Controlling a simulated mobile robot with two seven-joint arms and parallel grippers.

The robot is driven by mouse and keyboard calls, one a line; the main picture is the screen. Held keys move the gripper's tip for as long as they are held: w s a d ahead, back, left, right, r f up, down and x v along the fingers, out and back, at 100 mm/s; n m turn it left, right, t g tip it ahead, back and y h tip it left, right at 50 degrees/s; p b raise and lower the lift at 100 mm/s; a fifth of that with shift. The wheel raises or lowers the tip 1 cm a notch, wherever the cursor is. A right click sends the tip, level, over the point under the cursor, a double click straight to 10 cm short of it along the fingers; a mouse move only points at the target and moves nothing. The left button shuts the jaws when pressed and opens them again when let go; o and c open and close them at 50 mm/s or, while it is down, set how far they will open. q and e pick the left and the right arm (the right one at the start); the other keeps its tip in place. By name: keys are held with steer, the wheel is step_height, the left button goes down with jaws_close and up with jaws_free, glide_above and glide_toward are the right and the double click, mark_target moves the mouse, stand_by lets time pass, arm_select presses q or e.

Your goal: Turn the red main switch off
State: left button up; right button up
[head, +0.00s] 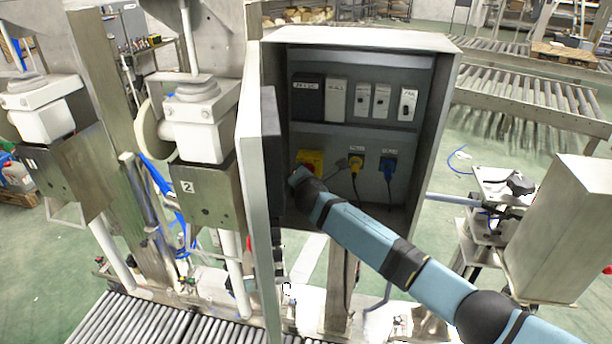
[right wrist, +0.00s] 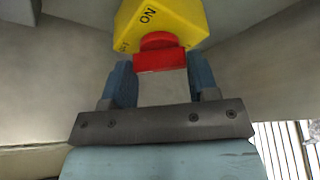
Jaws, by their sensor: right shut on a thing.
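The red main switch (right wrist: 160,53) sits on a yellow housing (right wrist: 165,20) with dark lettering, "ON" readable on one face. The red handle lies roughly level across the right wrist view. My right gripper (right wrist: 161,78) has one blue finger on each side of the handle and is shut on it. In the head view the yellow housing (head: 311,156) shows inside the open cabinet, lower left. There my right wrist covers the red handle and the fingertips. My left gripper is not in view.
The open cabinet door (head: 256,190) stands close left of my right wrist. A row of breakers (head: 362,100) is above. Roller conveyors (head: 150,322) run below.

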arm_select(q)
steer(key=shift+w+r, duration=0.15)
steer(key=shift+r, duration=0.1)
arm_select(e)
steer(key=o, duration=0.9)
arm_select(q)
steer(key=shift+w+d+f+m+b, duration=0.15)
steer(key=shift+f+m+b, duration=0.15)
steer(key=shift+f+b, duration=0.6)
arm_select(e)
steer(key=v, duration=1.3)
steer(key=shift+s+r, duration=0.1)
steer(key=shift+s, duration=0.3)
